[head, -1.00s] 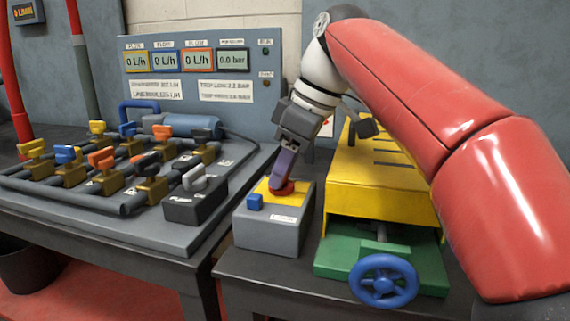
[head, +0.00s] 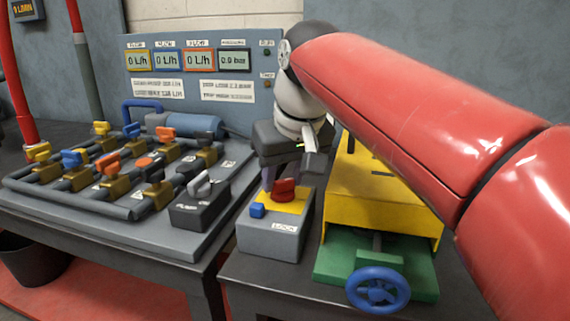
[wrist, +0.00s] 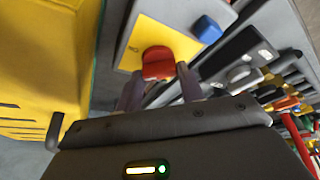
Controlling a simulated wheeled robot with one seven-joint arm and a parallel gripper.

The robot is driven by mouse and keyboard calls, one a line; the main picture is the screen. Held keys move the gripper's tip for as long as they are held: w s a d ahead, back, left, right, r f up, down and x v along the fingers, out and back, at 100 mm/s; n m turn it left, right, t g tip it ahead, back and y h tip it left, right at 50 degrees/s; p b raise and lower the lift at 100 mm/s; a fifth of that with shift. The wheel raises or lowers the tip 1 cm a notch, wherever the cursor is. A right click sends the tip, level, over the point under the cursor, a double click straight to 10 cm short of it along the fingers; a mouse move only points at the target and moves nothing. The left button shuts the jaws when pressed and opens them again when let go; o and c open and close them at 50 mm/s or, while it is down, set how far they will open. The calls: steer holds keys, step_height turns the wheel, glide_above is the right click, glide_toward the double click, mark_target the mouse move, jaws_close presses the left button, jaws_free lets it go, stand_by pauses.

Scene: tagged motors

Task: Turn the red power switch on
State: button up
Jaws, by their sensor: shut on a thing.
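The red power switch (head: 285,189) is a red knob on a yellow plate on top of a grey box (head: 270,240). A blue button (head: 257,210) sits beside it on the box. My gripper (head: 277,178) is at the knob, coming from behind it in the head view. In the wrist view my two fingers are on either side of the red knob (wrist: 157,62), shut on it. The inner finger faces are partly hidden. The knob's on/off marks cannot be read.
A yellow housing on a green base (head: 325,262) with a blue handwheel (head: 378,289) stands close on the right. Display panel readouts (head: 185,60) show zeros.

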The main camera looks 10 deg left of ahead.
steer(key=m, duration=0.1)
steer(key=m+h+p, duration=0.1)
steer(key=m, duration=0.1)
steer(key=shift+a+r+m+t, duration=0.15)
steer(key=shift+m+t, duration=0.15)
steer(key=shift+t, duration=0.1)
steer(key=shift+m+h+p, duration=0.4)
steer(key=shift+m+h, duration=0.7)
steer(key=shift+m, duration=1.2)
steer(key=o, duration=1)
steer(key=v, duration=0.7)
steer(key=shift+s+r, duration=0.2)
steer(key=shift+s, duration=0.05)
steer(key=shift+a, duration=0.1)
